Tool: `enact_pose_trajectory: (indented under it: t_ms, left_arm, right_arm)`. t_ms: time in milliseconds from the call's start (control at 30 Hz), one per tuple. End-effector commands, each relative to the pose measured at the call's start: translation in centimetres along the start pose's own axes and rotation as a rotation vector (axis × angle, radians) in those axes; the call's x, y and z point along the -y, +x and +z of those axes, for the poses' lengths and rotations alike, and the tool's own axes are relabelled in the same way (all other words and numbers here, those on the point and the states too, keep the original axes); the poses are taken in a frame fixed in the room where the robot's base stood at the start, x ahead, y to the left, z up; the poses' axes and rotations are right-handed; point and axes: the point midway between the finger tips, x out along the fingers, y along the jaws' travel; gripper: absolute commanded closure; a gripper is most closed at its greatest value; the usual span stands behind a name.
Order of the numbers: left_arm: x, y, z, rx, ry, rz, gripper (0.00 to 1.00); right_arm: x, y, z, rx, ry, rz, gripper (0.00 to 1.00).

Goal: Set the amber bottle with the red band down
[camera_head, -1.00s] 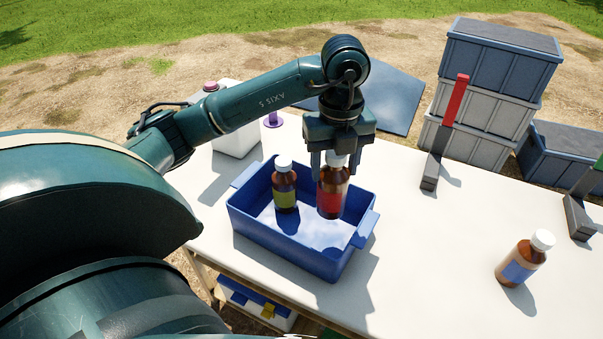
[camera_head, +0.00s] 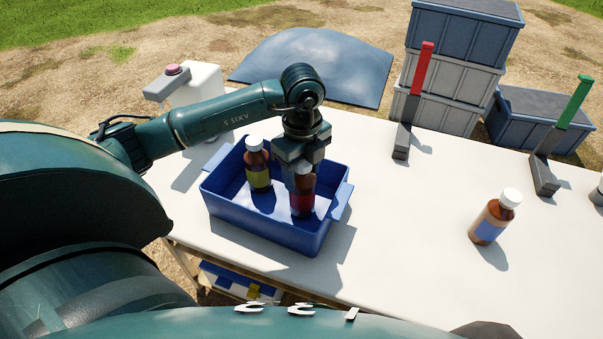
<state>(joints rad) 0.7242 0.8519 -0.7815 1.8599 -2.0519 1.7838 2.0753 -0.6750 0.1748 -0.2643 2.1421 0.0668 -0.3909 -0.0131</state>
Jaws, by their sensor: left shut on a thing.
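The amber bottle with the red band (camera_head: 302,201) is upright inside the blue tub (camera_head: 263,225), towards its right end. My left gripper (camera_head: 302,170) comes down from above and is shut on the bottle's top, hiding much of its cap. I cannot tell whether the bottle's base touches the tub floor. An amber bottle with a yellow-green band (camera_head: 258,178) and white cap stands in the tub just to the left, apart from the held one. My right gripper is not in view.
An amber bottle with a blue band (camera_head: 490,226) stands on the white table (camera_head: 400,260) at right. Behind are a red-topped post (camera_head: 422,70), a green-topped post (camera_head: 574,105) and stacked crates (camera_head: 452,75). A white jug (camera_head: 195,85) stands behind the tub.

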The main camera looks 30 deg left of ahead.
Motion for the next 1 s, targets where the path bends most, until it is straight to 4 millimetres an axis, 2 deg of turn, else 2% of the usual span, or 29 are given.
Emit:
enact_pose_trajectory:
  t_ms: [100, 467, 500, 733, 1000]
  left_arm:
    - [0.0, 1.3, 0.0, 0.000, 0.001, -0.001, 0.98]
    - [0.0, 1.8, 0.0, 0.000, 0.002, -0.002, 0.98]
    - [0.0, 1.8, 0.0, 0.000, 0.002, 0.000, 0.45]
    - [0.0, 1.8, 0.0, 0.000, 0.002, 0.000, 0.27]
    - [0.0, 1.5, 0.0, 0.000, 0.002, -0.001, 0.26]
  right_arm:
    - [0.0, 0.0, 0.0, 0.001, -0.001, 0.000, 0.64]
    - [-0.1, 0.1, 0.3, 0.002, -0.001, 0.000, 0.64]
    - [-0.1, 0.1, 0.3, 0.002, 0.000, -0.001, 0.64]
    - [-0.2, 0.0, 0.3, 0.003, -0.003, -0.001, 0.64]
    - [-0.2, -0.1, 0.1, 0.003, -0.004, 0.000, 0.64]
